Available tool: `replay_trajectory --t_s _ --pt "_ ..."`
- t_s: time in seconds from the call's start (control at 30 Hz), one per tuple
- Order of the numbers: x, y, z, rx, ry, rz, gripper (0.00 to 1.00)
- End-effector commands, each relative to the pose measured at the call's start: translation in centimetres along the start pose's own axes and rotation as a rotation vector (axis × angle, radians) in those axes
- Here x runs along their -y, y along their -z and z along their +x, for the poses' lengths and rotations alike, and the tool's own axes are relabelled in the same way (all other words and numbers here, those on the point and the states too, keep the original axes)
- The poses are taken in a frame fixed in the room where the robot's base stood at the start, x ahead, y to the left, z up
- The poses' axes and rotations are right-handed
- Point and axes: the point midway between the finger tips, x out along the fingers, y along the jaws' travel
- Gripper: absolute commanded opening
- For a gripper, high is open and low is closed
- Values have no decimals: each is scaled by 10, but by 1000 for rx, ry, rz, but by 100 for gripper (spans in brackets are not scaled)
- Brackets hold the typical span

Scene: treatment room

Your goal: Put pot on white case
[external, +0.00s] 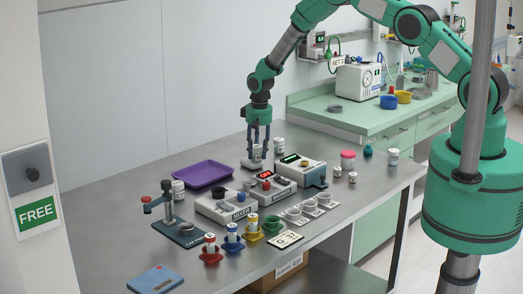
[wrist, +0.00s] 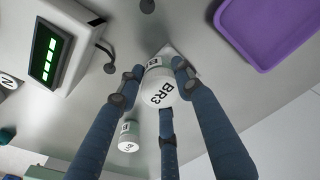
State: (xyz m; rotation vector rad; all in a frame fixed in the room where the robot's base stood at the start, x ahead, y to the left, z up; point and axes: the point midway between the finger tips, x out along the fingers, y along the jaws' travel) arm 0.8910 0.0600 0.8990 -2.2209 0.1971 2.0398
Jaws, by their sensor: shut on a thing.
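My gripper (external: 258,150) has its fingers around a white pot (external: 257,154) and is shut on it. In the wrist view, the pot's lid (wrist: 159,91) reads BR3, between the blue fingers of the gripper (wrist: 157,85). A pale square plate (wrist: 181,57) shows partly behind the pot; I cannot tell whether they touch. A white case with a green display (external: 303,171) stands right of the gripper; it also shows in the wrist view (wrist: 55,55). I cannot tell which white item the task calls the white case.
A second white pot (external: 279,146) stands close beside the held one. A purple tray (external: 205,174) lies to the left. Devices with red and dark buttons, coloured cups and a small press (external: 180,232) fill the front. Bare table shows behind the tray.

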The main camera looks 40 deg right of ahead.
Motion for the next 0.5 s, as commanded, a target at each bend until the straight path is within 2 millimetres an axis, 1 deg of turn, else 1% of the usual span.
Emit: replay_trajectory --t_s 0.27,0.43,0.47,0.5 --pt "0 0 1 -1 0 0 9" --pt "0 0 5 -1 0 0 9" --pt "0 0 4 -1 0 0 39" --pt "0 0 4 -1 0 0 47"
